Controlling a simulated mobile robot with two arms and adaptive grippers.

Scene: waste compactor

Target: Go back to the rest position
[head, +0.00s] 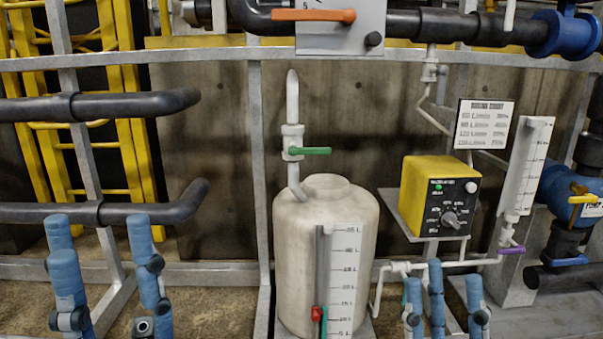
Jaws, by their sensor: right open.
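My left gripper (100,240) is at the bottom left of the head view, its blue fingers pointing up and spread wide apart with nothing between them. My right gripper (450,282) is at the bottom right, its blue fingers also pointing up, apart and empty. Its fingers are closer together in the picture than the left ones. Both grippers show only their fingers; the palms and arms are below the picture edge. Neither seems to touch anything.
A white tank (300,240) with a level scale stands between the grippers, under a green-handled valve (312,151). A yellow control box (440,196) is behind the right gripper. Black pipes (90,212) and a metal frame (262,190) stand behind the left. A purple-handled valve (510,250) is at right.

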